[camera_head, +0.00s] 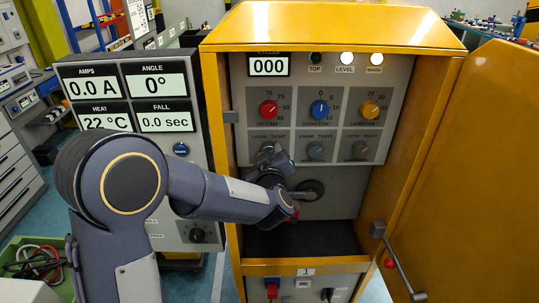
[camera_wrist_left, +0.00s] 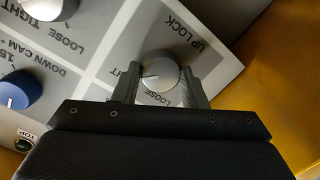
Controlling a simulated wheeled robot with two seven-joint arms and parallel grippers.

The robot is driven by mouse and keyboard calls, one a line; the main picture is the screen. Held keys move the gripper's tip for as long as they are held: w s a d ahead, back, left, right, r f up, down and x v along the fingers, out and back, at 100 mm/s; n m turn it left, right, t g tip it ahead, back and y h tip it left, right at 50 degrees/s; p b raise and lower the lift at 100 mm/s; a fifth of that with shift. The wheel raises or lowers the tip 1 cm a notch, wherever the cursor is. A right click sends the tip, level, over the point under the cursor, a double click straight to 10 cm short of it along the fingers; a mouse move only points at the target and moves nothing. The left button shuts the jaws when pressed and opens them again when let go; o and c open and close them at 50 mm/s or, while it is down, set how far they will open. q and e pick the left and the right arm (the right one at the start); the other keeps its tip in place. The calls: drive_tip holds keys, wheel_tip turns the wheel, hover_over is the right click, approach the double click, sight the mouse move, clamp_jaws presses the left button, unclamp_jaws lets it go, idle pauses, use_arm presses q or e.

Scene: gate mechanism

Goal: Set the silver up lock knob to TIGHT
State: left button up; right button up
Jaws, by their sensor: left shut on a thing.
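The silver up lock knob (camera_wrist_left: 160,70) is a round dial with a dark pointer line, on the grey panel under the UP LOCK label in the left wrist view. My left gripper (camera_wrist_left: 159,78) is shut on it, one finger on each side. The pointer line points left in that view, towards the TIGHT label, which the left finger mostly hides. The LOOSE label shows just below the knob. In the head view my left gripper (camera_head: 269,155) covers this knob below the red knob (camera_head: 268,110). My right gripper is not in view.
The blue (camera_head: 319,109) and yellow (camera_head: 369,109) knobs sit right of the red one. Two more lock knobs (camera_head: 315,150) (camera_head: 360,149) are beside my gripper. The open yellow door (camera_head: 465,170) stands at the right. The readout panel (camera_head: 128,95) shows 0.0 A.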

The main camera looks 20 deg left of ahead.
use_arm(q)
drive_tip(key=o, duration=1)
drive_tip(key=shift+c, duration=0.2)
drive_tip(key=f+b+v, duration=0.1)
drive_tip(key=v, duration=0.6)
drive_tip(key=shift+s+r, duration=0.4)
drive_tip(key=shift+r, duration=0.1)
drive_tip(key=shift+d, duration=0.1)
